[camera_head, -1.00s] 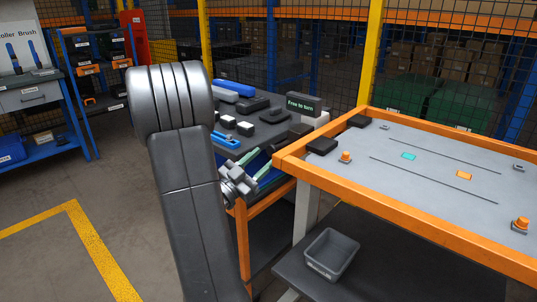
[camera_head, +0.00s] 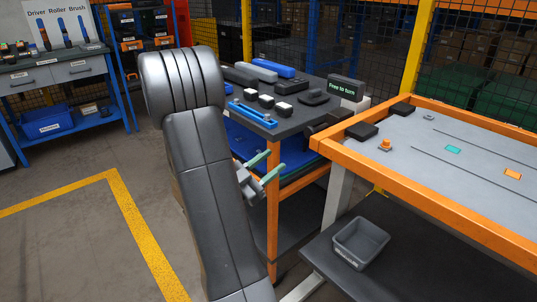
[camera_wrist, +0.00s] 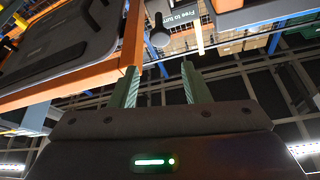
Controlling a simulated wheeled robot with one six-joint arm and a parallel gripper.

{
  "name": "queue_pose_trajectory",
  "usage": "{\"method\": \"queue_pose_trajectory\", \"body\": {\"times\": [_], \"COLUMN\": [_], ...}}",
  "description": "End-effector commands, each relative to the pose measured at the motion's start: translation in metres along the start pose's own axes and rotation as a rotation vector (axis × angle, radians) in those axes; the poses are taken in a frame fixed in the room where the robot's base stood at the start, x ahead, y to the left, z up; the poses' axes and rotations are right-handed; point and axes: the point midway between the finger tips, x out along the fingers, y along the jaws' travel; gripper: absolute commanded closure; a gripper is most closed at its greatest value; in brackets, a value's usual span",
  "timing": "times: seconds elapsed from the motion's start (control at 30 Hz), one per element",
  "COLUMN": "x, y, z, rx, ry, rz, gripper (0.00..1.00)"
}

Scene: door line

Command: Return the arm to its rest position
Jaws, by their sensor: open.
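My gripper (camera_head: 264,168) shows in the head view beyond my grey arm, beside the orange front post of the dark workbench. Its two green fingers are apart with nothing visible between them. In the wrist view my gripper (camera_wrist: 160,88) also shows its green fingers spread and empty. My arm stands folded upright in the middle of the head view and hides part of the bench and floor behind it.
An orange-framed table (camera_head: 440,190) stands at right, with a grey bin (camera_head: 360,243) on the shelf below. A blue shelf unit (camera_head: 75,125) stands at left. Floor with a yellow line is clear at lower left.

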Motion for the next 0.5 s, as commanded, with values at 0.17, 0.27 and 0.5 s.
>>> {"method": "queue_pose_trajectory", "body": {"times": [0.17,0.27,0.5], "x": [0.015,0.03,0.076], "y": [0.0,0.001,0.001], "z": [0.0,-0.001,-0.001], "rx": [0.001,0.001,0.001], "ry": [0.001,0.001,0.003], "rz": [0.003,0.005,0.005], "gripper": [0.57,0.57,0.57]}}
